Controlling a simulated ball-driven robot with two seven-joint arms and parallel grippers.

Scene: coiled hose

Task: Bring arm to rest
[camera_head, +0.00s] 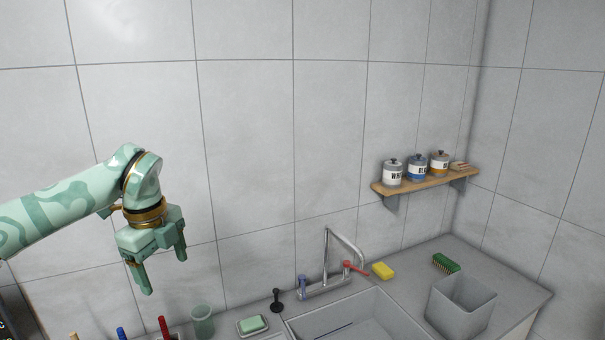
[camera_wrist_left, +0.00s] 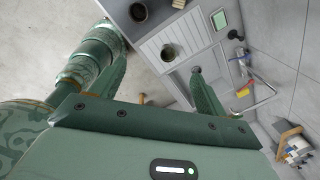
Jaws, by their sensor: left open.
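My left arm (camera_head: 70,208) comes in from the left in the head view, light green with darker patterns and brass rings. Its gripper (camera_head: 164,276) hangs in the air in front of the tiled wall, fingers pointing down and spread apart, with nothing between them. In the left wrist view the two green fingers (camera_wrist_left: 160,80) are also apart and empty.
Below lie a sink (camera_head: 345,318) with a tap (camera_head: 328,262), a green cup (camera_head: 203,321), a soap dish (camera_head: 253,326), a yellow sponge (camera_head: 383,271), a green brush (camera_head: 446,263) and a grey bin (camera_head: 461,306). A shelf (camera_head: 425,184) holds jars. Air around the gripper is clear.

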